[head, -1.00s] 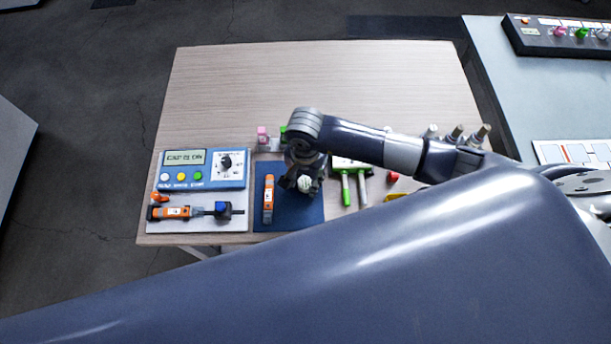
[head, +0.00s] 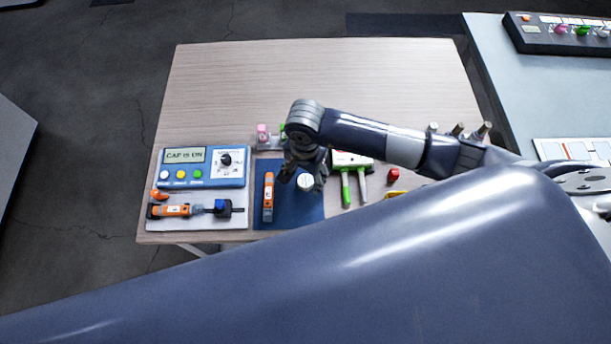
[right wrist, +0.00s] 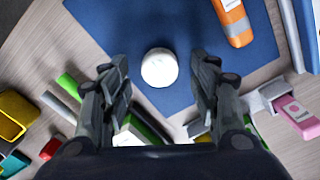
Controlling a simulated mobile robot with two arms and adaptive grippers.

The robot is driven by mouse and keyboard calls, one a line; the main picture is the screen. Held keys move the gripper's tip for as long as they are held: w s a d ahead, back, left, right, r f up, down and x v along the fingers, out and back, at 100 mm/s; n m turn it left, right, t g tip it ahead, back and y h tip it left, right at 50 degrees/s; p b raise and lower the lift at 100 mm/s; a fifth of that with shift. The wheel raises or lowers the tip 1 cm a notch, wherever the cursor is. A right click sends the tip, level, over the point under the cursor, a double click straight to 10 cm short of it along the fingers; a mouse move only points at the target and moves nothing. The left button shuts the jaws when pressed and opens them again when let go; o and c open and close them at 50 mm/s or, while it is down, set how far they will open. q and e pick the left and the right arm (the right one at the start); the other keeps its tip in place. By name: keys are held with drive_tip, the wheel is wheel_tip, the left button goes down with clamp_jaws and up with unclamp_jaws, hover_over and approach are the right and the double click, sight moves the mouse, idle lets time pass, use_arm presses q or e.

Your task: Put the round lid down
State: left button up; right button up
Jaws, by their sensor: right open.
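The round lid (head: 305,182) looks white and round. It is on the blue mat (head: 288,217), near the mat's right edge. In the right wrist view the round lid (right wrist: 159,68) lies between the spread fingers, with a clear gap on both sides. My right gripper (head: 304,176) is open just above and around it, empty; it also shows in the right wrist view (right wrist: 160,62). Whether a container sits under the lid cannot be told. My left gripper is not in view.
An orange marker-like tool (head: 268,197) lies left of the lid on the mat. A blue panel reading "CAP IS ON" (head: 185,156) stands further left. The table's far part (head: 310,75) is clear.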

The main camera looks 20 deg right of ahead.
sight(306, 181)
wheel_tip(306, 181, up, 11)
drive_tip(key=b, duration=0.2)
drive_tip(key=shift+f, duration=0.2)
idle(0.4)
